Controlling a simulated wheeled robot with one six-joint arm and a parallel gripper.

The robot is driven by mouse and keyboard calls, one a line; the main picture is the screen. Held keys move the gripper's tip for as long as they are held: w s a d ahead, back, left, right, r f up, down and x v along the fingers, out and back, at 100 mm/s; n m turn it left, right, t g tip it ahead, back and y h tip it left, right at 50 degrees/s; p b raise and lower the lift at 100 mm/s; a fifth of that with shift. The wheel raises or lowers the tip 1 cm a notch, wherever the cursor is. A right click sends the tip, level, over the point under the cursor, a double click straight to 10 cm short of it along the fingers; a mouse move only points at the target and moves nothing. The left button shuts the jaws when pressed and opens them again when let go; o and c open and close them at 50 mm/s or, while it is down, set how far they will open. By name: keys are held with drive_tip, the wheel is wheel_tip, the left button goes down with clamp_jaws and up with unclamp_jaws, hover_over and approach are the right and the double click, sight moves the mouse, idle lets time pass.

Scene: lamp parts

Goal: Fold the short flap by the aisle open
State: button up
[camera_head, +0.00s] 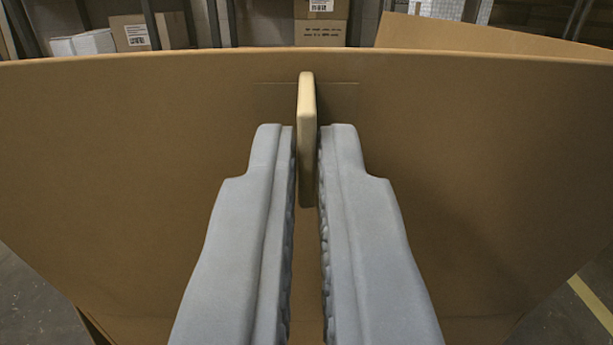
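A wide brown cardboard flap (170,130) fills most of the view, its long edge running across the top. The fingers appear shut on the tab, whose upper end shows beyond the fingertips. The flap's fold line is not clearly visible, and I cannot tell its exact angle.
Another cardboard panel (480,38) rises behind the flap's edge at the upper right. Shelving with cartons (320,32) and a white box (85,43) stands beyond. Grey floor shows at both lower corners, with a yellow line (592,300) at the right.

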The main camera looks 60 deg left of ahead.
drive_tip(key=o, duration=0.4)
drive_tip(key=shift+c, duration=0.2)
wheel_tip(320, 180, up, 10)
idle(0.5)
idle(0.4)
